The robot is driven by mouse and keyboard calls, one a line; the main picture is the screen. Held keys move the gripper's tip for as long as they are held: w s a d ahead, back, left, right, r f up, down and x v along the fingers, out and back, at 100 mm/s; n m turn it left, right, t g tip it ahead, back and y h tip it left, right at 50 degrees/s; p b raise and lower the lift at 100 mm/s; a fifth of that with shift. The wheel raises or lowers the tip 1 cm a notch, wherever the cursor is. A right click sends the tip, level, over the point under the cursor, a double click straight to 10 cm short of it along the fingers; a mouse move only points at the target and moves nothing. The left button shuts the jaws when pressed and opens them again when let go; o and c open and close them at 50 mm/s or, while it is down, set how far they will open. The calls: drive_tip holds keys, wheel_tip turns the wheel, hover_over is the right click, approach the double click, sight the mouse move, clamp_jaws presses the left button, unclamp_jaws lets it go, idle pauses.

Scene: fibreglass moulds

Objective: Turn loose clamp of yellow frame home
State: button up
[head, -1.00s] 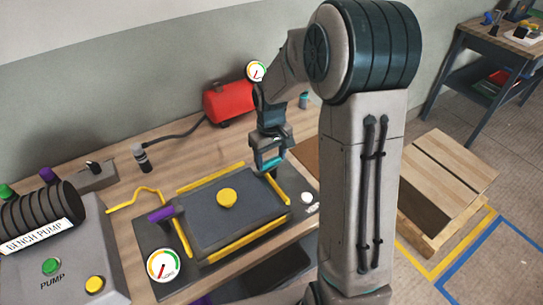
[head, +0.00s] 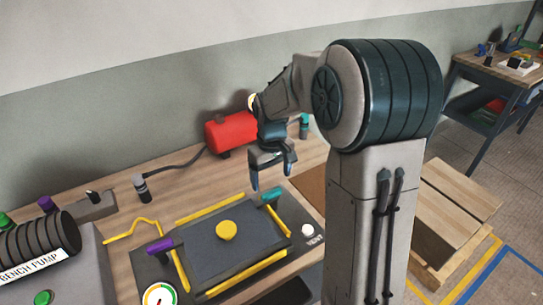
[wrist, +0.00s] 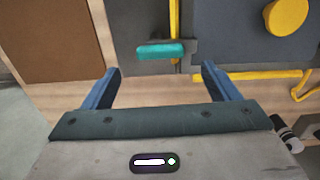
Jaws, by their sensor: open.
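The yellow frame (head: 222,208) lies around a dark grey plate with a round yellow knob (head: 226,230) on the bench. A teal clamp handle (head: 271,195) sits at its far right corner; in the wrist view the teal handle (wrist: 160,51) lies crosswise to the yellow bar. A purple clamp handle (head: 160,245) is at the left side, also across its bar. My gripper (head: 272,179) is open and empty, above and apart from the teal handle. In the wrist view the handle shows beyond and between my fingertips (wrist: 160,70). I cannot tell how firmly either clamp sits.
A red tank (head: 230,133) stands behind on the bench, with a hose to a black-and-white fitting (head: 141,188). A white vent knob (head: 307,230) is right of the plate. A gauge (head: 159,295) is at the front left. The bench pump (head: 40,255) is at far left.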

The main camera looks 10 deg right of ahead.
wheel_tip(320, 180, up, 9)
drive_tip(key=shift+f, duration=0.2)
idle(0.4)
